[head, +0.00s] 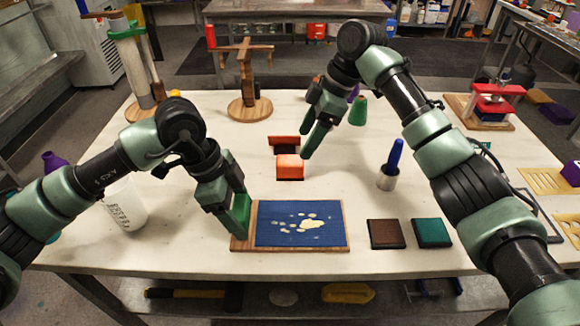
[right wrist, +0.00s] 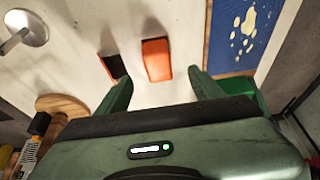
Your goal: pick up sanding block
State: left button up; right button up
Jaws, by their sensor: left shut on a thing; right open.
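The orange block (head: 290,168), which looks like the sanding block, lies on the white table near its middle. It also shows in the right wrist view (right wrist: 157,60), between the spread fingers and beyond their tips. My right gripper (head: 306,137) is open and empty above and just right of the block, apart from it. My left gripper (head: 238,222) is down at the left edge of a wooden board (head: 243,243) with a speckled blue panel (head: 268,236) on it. It appears shut on that board edge; the grip itself is partly hidden.
A dark piece with an orange-red edge (head: 284,141) stands just behind the block. A blue-handled tool (head: 393,160) stands to the right. Brown (head: 386,234) and teal (head: 432,233) pads lie front right. A wooden stand (head: 247,105) is behind. The table left of the block is clear.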

aim_at(292, 160)
jog(key=x, duration=0.9)
jog(key=shift+w+a+f, duration=0.15)
jog(key=shift+a+f, duration=0.1)
jog(key=shift+a, duration=0.1)
grip_shut()
